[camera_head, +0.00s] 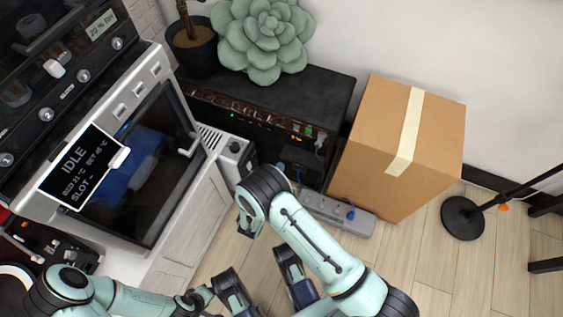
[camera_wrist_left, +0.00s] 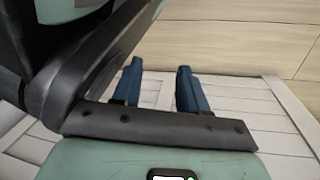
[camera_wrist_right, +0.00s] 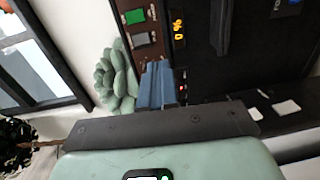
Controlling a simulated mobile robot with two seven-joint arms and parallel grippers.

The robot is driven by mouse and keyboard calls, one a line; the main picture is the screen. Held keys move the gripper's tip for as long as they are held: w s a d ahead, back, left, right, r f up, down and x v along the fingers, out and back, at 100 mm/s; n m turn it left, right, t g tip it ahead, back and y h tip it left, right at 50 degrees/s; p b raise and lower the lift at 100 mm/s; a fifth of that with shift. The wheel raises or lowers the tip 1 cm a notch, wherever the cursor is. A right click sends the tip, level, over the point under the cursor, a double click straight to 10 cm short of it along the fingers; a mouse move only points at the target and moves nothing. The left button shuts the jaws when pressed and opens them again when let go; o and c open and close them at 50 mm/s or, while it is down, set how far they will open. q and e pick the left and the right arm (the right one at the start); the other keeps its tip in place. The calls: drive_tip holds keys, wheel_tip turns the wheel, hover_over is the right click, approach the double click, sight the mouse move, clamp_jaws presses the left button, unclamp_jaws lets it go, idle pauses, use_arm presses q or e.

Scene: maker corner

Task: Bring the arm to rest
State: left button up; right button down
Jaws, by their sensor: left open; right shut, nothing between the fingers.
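My right arm (camera_head: 310,240) reaches in from the lower right in the head view, with a bent black joint in front of the printer cabinet and power strip. My right gripper (camera_wrist_right: 157,65) is shut and empty in the right wrist view, its blue fingers together before a dark panel. My left arm (camera_head: 130,300) comes in low at the left in the head view. My left gripper (camera_wrist_left: 159,66) is open and empty in the left wrist view, its blue fingers apart over pale boards.
A machine with an IDLE display (camera_head: 82,168) stands at the left. A black cabinet (camera_head: 320,88) holds a succulent (camera_head: 262,38). A cardboard box (camera_head: 435,130) and a power strip (camera_head: 345,215) are beside it. Wooden floor (camera_head: 440,275) is open at the lower right, near a round black base (camera_head: 462,217).

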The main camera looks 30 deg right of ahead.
idle(0.6)
